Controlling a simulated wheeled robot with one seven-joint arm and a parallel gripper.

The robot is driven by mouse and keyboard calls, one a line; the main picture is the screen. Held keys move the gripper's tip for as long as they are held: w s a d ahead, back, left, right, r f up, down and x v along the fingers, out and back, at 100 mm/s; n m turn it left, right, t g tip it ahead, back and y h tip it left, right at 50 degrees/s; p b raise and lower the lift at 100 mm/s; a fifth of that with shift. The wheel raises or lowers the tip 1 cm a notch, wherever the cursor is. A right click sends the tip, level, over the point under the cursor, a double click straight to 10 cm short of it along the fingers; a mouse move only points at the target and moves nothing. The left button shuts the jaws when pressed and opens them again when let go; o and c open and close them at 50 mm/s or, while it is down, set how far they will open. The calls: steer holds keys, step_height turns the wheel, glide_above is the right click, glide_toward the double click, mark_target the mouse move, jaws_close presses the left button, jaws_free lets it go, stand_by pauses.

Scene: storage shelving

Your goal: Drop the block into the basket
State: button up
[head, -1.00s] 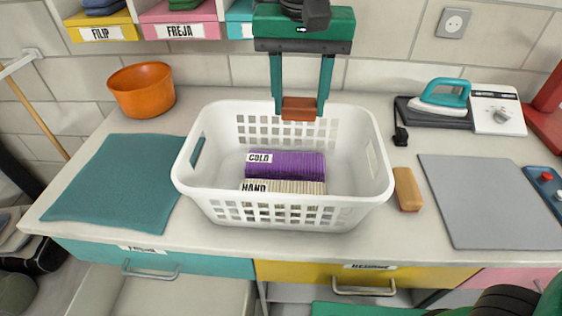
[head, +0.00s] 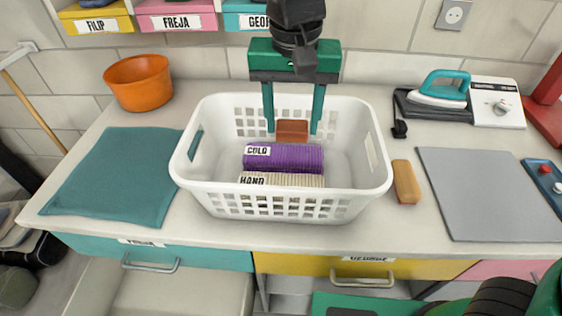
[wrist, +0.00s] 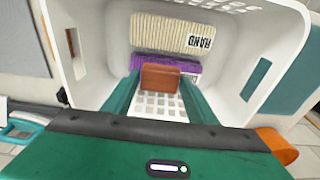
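The block (head: 292,131) is reddish brown. My gripper (head: 293,128) is shut on it and holds it between the two green fingertips. In the wrist view the block (wrist: 160,78) sits between the fingertips, above the basket floor. The white plastic basket (head: 280,207) stands on the counter, and my fingers reach down inside its back part. In the basket lie a purple folded cloth (head: 300,158) labelled COLD and a cream folded cloth (head: 295,180) labelled HAND. The block is behind the purple cloth in the head view, apart from the basket walls.
An orange bowl (head: 138,82) and a teal cloth (head: 115,175) are left of the basket. A tan sponge-like piece (head: 405,182), a grey mat (head: 490,190) and an iron (head: 440,88) are on the right. Shelf bins (head: 175,17) hang at the back.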

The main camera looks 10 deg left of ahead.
steer(key=shift+o, duration=1.3)
step_height(320, 180, up, 11)
steer(key=s, duration=0.1)
steer(key=shift+f, duration=0.2)
steer(key=w+d+f+m, duration=0.1)
steer(key=d+f, duration=0.1)
steer(key=d, duration=0.7)
steer(key=w+d+f+m+h, duration=0.1)
steer(key=w+d+f, duration=0.15)
steer(key=d, duration=0.55)
steer(key=d+f+m, duration=0.1)
steer(key=d+f, duration=0.2)
steer(key=d, duration=0.6)
steer(key=s+d+f+m, duration=0.2)
steer(key=s+d+f, duration=0.4)
steer(key=s+d, duration=0.2)
steer(key=s+d+f+m+g+y, duration=0.1)
steer(key=s+d+f+m, duration=0.1)
steer(key=s+d+f, duration=0.4)
steer(key=s+d, duration=0.2)
steer(key=d, duration=0.2)
steer(key=shift+s+d, duration=0.15)
steer(key=shift+s, duration=0.1)
